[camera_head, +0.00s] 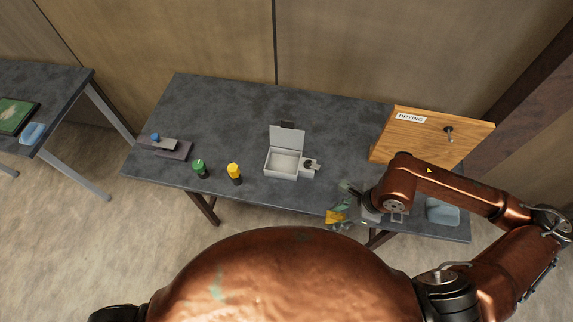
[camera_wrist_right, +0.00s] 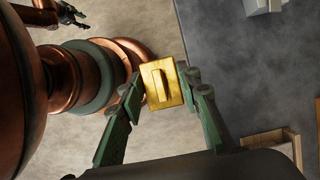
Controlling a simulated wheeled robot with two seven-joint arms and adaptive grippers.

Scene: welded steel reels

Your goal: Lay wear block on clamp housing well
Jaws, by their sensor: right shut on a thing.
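My right gripper (camera_head: 343,203) is shut on a gold-yellow block with a raised bar, which I take as the wear block (camera_head: 336,217). In the right wrist view, the wear block (camera_wrist_right: 161,83) sits between the green fingertips (camera_wrist_right: 162,90). The gripper is off the table's front edge, with floor below. The clamp housing is probably the light grey box (camera_head: 267,165) with its lid open, mid-table, left of and beyond my right gripper. The box's shallow inside is visible and looks empty. My left gripper (camera_wrist_right: 72,14) shows small in the right wrist view; its opening is unclear.
A grey piece with a dark round hole (camera_head: 310,172) adjoins the box. Green (camera_head: 199,168) and yellow (camera_head: 234,172) dark-based items stand left. A wooden "DRYING" board (camera_head: 425,140) stands right, near a blue-grey block (camera_head: 442,212). The table's back left is clear.

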